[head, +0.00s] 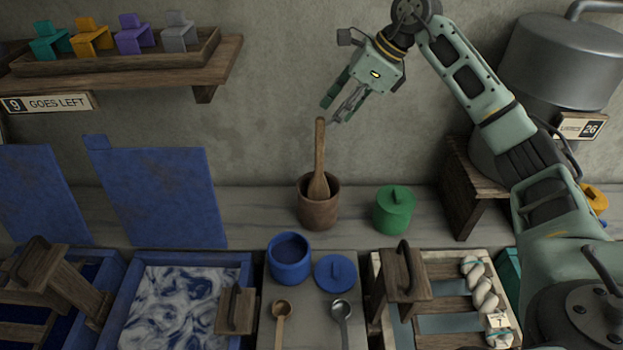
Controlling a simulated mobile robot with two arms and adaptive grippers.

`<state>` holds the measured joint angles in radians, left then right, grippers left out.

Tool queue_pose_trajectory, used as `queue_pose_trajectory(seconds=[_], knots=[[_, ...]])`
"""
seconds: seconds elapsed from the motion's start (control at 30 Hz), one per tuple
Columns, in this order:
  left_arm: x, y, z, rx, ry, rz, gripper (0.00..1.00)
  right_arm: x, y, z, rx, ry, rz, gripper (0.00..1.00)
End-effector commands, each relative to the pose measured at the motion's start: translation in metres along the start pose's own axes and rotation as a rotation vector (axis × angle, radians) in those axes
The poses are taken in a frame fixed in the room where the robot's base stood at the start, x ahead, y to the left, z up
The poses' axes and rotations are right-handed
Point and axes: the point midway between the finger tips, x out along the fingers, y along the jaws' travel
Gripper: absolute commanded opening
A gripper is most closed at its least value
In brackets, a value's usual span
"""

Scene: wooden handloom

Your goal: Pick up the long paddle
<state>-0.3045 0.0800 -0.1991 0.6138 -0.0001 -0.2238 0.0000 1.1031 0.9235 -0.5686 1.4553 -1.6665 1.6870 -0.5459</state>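The long paddle (319,158) is a wooden paddle standing nearly upright in a brown wooden pot (318,214). Its handle points up and its lower end is hidden inside the pot. My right gripper (332,112) hangs above and slightly right of the handle top, angled down to the left. Its fingers look spread, with nothing between them, and it appears apart from the paddle. My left gripper is not in view.
A green lidded jar (394,210) stands right of the pot. In front are an open blue jar (289,262), its blue lid (335,273) and two spoons. A blue marbled tray (180,305) is at left, a rack with twisted yarn (480,284) at right. A shelf (215,65) juts out upper left.

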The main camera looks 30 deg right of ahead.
Motion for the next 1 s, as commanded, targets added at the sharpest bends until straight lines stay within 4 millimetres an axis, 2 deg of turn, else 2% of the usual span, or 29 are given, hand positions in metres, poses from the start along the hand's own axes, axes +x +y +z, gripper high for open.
queue_pose_trajectory(seconds=[0.23, 0.43, 0.6, 0.87, 1.0], knots=[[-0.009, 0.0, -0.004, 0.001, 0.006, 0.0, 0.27, 0.026, 0.001, 0.001, 0.0, 0.002, 0.004, 0.35], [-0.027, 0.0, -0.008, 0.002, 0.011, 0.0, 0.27, 0.053, 0.003, 0.005, 0.001, 0.002, 0.007, 0.35], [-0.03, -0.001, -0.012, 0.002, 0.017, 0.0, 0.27, 0.073, 0.002, 0.003, 0.0, 0.0, 0.002, 0.35], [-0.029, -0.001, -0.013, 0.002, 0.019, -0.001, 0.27, 0.076, 0.002, 0.002, 0.0, 0.001, 0.0, 0.34], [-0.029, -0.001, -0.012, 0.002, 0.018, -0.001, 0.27, 0.076, 0.002, 0.002, 0.0, 0.0, 0.0, 0.22]])
